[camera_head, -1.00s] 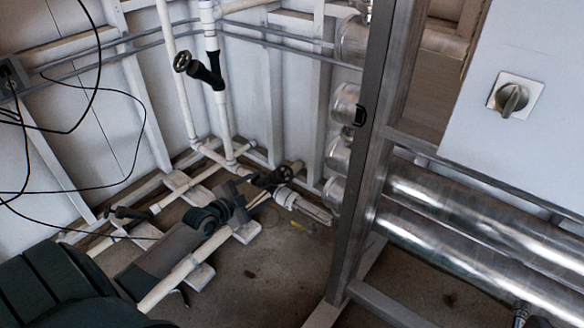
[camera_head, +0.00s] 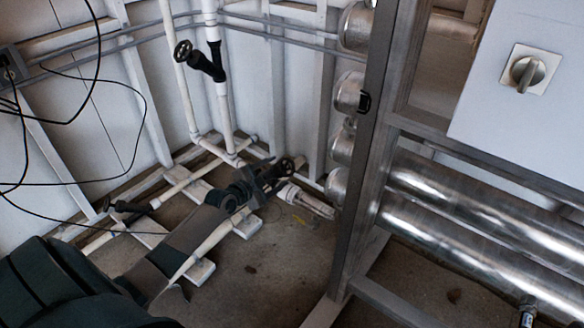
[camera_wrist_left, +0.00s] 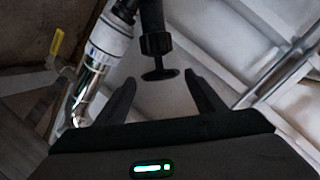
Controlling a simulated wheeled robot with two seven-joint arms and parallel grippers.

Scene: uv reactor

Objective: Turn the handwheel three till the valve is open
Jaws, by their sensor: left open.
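Three dark handwheels show in the head view, with no readable numbers. One handwheel (camera_head: 286,166) is on the low white pipework at the back, beside my left gripper (camera_head: 271,176). Another handwheel (camera_head: 183,50) is on the upright pipe, and a third handwheel (camera_head: 108,203) is low at the left. In the left wrist view, a black handwheel (camera_wrist_left: 160,75) is seen nearly edge-on below its dark valve body. It lies just ahead of the open fingertips of my left gripper (camera_wrist_left: 158,80), between them in the picture; contact cannot be told. My right gripper is out of view.
A metal frame post (camera_head: 366,160) stands right of the work area, with large shiny pipes (camera_head: 470,225) behind it. A grey panel with a rotary switch (camera_head: 526,72) is at upper right. Black cables (camera_head: 140,100) hang at left. Some floor (camera_head: 270,260) is bare.

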